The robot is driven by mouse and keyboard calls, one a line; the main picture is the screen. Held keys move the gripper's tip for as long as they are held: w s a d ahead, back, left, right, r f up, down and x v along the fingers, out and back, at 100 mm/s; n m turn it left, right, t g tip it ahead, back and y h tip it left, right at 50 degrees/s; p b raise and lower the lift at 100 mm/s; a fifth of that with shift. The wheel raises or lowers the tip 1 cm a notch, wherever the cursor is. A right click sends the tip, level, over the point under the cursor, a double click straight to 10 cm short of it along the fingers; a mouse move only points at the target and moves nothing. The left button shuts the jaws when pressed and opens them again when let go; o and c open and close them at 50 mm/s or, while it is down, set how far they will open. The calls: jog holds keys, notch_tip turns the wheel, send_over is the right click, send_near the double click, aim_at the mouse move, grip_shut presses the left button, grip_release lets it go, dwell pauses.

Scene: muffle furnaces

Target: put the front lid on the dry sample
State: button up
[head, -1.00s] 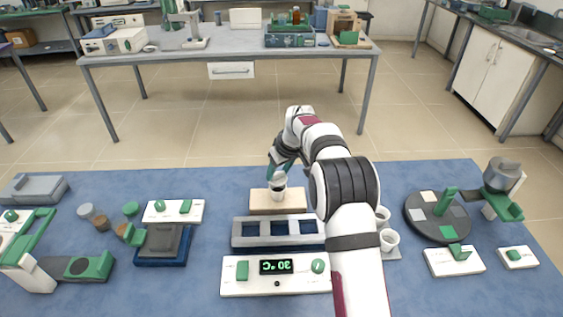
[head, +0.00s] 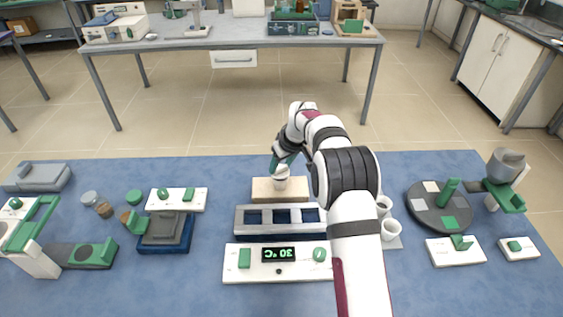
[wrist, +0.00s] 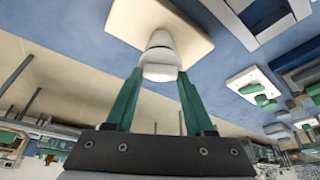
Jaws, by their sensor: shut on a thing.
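The dry sample is a small white cup (head: 280,184) standing upright on a cream block (head: 262,191) near the back of the blue mat. In the wrist view the cup (wrist: 160,42) stands on the cream block (wrist: 125,20). My gripper (wrist: 160,82) is shut on a pale round lid (wrist: 160,73) held between its green fingertips. In the head view the lid (head: 281,171) is directly over the cup's mouth. Lid and cup appear in line and touching or almost so; I cannot tell whether the lid is fully seated.
A grey rack (head: 246,219) with dark openings lies in front of the block, with a white controller (head: 236,273) nearer. Two white cups (head: 389,229) stand right of my arm. A dark round turntable (head: 421,209) is farther right.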

aim_at(282, 167)
jog(key=shift+f, duration=0.4)
jog(key=o, duration=1.6)
jog(key=shift+r, duration=4)
